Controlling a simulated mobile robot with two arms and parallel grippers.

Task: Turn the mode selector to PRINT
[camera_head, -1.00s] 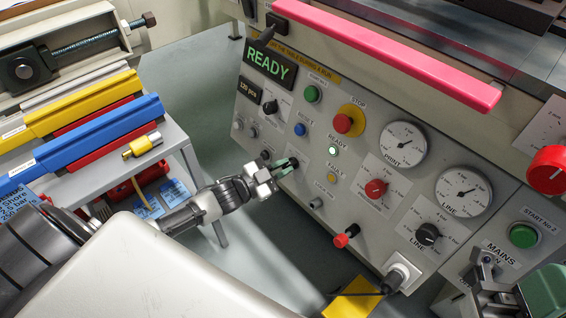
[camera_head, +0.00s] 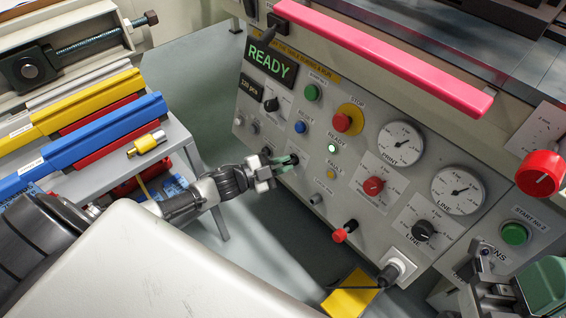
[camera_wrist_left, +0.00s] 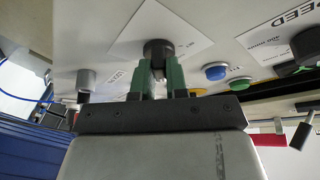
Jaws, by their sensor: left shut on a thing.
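The mode selector appears to be the black knob (camera_wrist_left: 158,48) in front of a white label plate on the grey panel; I cannot read its label or setting. My left gripper (camera_head: 291,160) is at the lower left of the panel. Its green fingers lie on either side of the knob and are shut on it, as the left wrist view shows (camera_wrist_left: 157,72). In the head view the fingers mostly hide the knob. At the lower right edge, part of my right gripper (camera_head: 488,262) shows; its fingers are not clear.
The panel carries a READY display (camera_head: 270,62), a red STOP button (camera_head: 342,122), a blue button (camera_head: 300,127) and a red-tipped lever (camera_head: 340,236). A pink bar (camera_head: 385,55) runs above. A rack with blue bars (camera_head: 85,140) stands left. Floor shows between.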

